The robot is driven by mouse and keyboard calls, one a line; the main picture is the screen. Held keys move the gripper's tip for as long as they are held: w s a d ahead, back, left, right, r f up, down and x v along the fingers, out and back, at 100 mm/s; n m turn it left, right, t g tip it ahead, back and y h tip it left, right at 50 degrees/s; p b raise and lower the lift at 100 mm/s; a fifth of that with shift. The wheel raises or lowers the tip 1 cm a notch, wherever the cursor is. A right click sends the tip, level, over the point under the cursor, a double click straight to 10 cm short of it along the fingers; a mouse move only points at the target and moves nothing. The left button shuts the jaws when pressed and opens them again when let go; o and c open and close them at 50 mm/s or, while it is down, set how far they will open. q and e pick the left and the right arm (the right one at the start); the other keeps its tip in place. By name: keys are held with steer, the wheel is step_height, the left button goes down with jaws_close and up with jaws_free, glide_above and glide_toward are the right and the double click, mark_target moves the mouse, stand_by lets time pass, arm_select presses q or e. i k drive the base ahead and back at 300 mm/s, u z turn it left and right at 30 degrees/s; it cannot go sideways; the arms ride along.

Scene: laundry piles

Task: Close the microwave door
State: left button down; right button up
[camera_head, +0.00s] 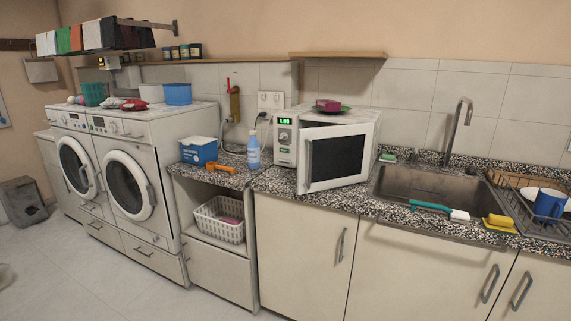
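The white microwave (352,116) stands on the speckled counter, left of the sink. Its control panel with a green display and a dial (284,138) is at the left of its front. The microwave door (338,187), white with a dark window, stands partly open. Its left edge, with the vertical handle (308,165), is swung forward from the body, and its right edge is at the right side of the microwave. Neither of my grippers shows in the head view.
The sink (420,185) is right of the door. The floor in front is clear.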

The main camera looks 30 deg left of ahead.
mark_target(333, 156)
steer(key=z, duration=0.45)
steer(key=i, duration=1.05)
steer(key=u, duration=0.5)
